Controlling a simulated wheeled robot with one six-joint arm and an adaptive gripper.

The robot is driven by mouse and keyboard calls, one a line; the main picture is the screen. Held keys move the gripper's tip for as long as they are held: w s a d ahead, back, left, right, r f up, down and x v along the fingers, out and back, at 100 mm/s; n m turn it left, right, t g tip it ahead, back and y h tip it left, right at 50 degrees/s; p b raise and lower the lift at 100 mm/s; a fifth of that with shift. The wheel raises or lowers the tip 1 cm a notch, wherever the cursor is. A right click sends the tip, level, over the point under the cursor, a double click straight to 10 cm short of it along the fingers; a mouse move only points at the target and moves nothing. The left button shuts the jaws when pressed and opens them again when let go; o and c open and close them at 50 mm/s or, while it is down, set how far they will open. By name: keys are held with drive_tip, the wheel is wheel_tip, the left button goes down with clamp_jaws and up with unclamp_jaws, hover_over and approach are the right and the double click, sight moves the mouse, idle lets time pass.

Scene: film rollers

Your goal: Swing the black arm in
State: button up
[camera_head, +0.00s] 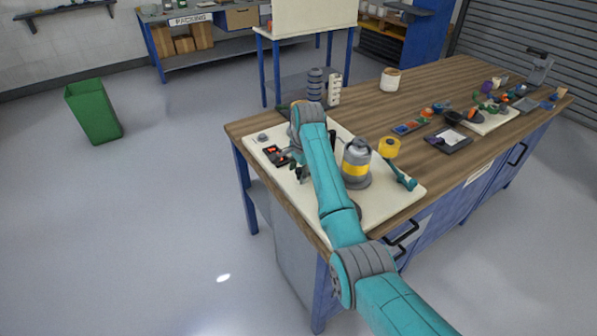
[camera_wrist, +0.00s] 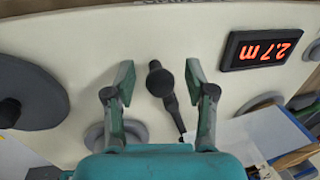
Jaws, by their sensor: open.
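The black arm (camera_wrist: 167,95) has a round knob at its end and stands out from a cream board (camera_wrist: 60,40) in the wrist view. My gripper (camera_wrist: 159,65) is open, with one finger on each side of the knob and a visible gap on both sides. I cannot tell from this view how deep the knob sits between the fingers. In the head view my gripper (camera_head: 301,172) is over the left part of the cream board (camera_head: 310,212), and the black arm is not clear there.
A display (camera_wrist: 261,50) reads 2.7 m, upside down in the wrist view. A grey disc (camera_wrist: 30,85) stands at the left there. In the head view a grey cylinder with a yellow band (camera_head: 356,167), a yellow roll (camera_head: 389,147) and a teal handle (camera_head: 400,176) are to the right.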

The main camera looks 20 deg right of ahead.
clamp_jaws()
idle(0.4)
drive_tip(key=shift+w+a+m+h, duration=0.2)
drive_tip(key=shift+w+m, duration=0.25)
drive_tip(key=shift+m, duration=0.3)
drive_tip(key=shift+w+a+m+h, duration=0.1)
drive_tip(key=shift+w+a+m, duration=0.3)
drive_tip(key=shift+m, duration=0.35)
drive_tip(key=shift+w+m+h, duration=0.2)
drive_tip(key=shift+w+m, duration=0.45)
drive_tip(key=shift+m, duration=0.35)
drive_tip(key=shift+w+m+h, duration=0.2)
drive_tip(key=shift+w+m, duration=0.45)
drive_tip(key=shift+m, duration=0.35)
unclamp_jaws()
